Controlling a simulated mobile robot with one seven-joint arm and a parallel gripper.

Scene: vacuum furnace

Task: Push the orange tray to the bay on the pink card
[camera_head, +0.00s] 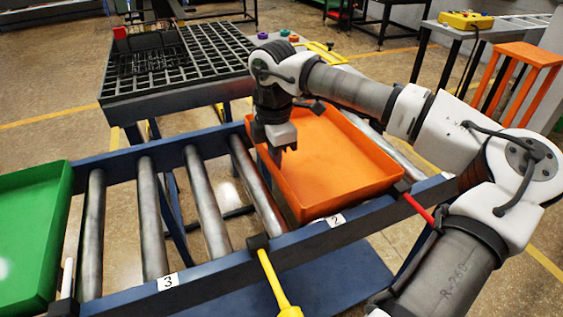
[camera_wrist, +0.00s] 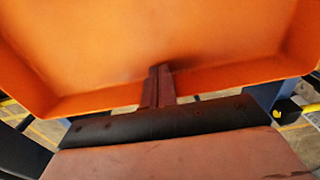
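The orange tray (camera_head: 335,155) lies flat on the roller conveyor, at the stretch marked 2. It also fills the upper part of the wrist view (camera_wrist: 150,45). My gripper (camera_head: 281,160) points down at the tray's left side, low by its left wall. In the wrist view its two fingers (camera_wrist: 158,85) are together with nothing seen between them, overlapping the tray's near wall. I cannot tell whether they touch it. I see no pink card in either view.
Bare rollers (camera_head: 205,205) lie left of the orange tray, above the label 3 (camera_head: 168,282). A green tray (camera_head: 30,235) sits at the far left. A yellow lever (camera_head: 275,285) and a red lever (camera_head: 420,210) stick out at the front rail. A black grid table (camera_head: 180,65) stands behind.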

